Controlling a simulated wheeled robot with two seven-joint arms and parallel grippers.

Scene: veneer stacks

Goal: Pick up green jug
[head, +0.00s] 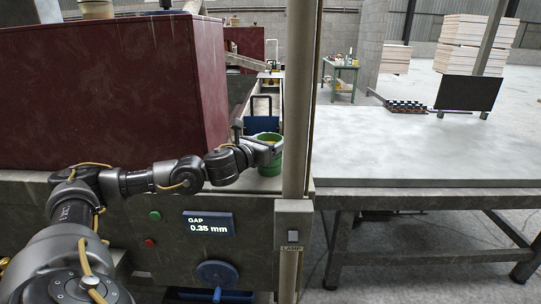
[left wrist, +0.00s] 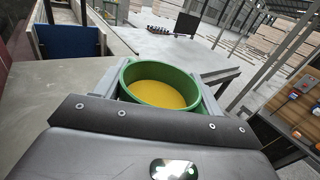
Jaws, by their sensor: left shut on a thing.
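The green jug (head: 268,163) stands upright on the grey machine ledge, left of the vertical post in the head view. In the left wrist view the jug (left wrist: 127,76) is seen from above, with yellow contents inside it. My left gripper (head: 262,143) reaches it from the left and is shut on the jug, near its rim. In the left wrist view the jug sits between the two fingers of my left gripper (left wrist: 157,85). The jug's base is partly hidden, so I cannot tell whether it touches the ledge. My right gripper is not in view.
A vertical post (head: 298,110) stands close to the right of the jug. A large dark red block (head: 110,95) fills the left. A blue-fronted box (head: 262,124) is behind the jug. A broad grey table (head: 420,150) to the right is mostly clear, with a dark panel (head: 468,93) at its back.

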